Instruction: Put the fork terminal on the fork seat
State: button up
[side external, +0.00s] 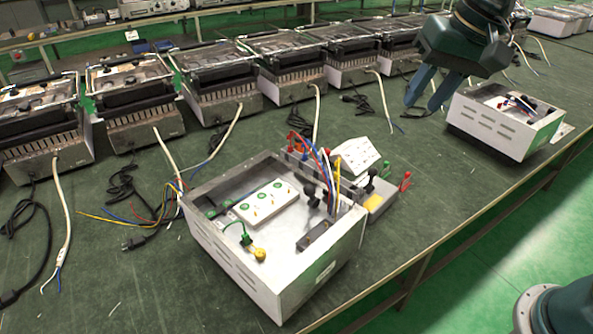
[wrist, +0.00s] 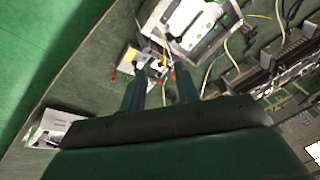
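My gripper (side external: 421,106) is open and empty, high above the bench and to the right of the nearest open metal box (side external: 277,296). In the wrist view its two fingers (wrist: 160,72) are apart, with a small tray (wrist: 127,62) showing beyond them. A white block (side external: 265,203) with green-ringed posts sits inside the box; it may carry the fork seat. A green-ended lead (side external: 246,239) with a yellow piece (side external: 259,254) lies by the block. A small red forked piece (side external: 405,181) stands beside the tray. I cannot tell which piece is the fork terminal.
Red, blue and yellow wires (side external: 326,165) rise at the box's right side. A white sloped block (side external: 357,157) stands at the small tray. Another open box (side external: 505,133) is at the right. Several grill-like units (side external: 215,88) line the back. Bare bench lies right of the tray.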

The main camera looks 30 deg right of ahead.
jog(key=s+d+f+n+t, duration=0.1)
jog(key=s+d+f+n, duration=0.1)
jog(key=s, duration=0.6)
jog(key=s+d+f+n+h, duration=0.1)
jog(key=s+d+f+n, duration=0.1)
jog(key=s+d, duration=0.3)
jog(key=s+n, duration=0.1)
jog(key=s, duration=0.2)
jog(key=shift+s+f+t, duration=0.25)
jog(key=shift+t, duration=0.15)
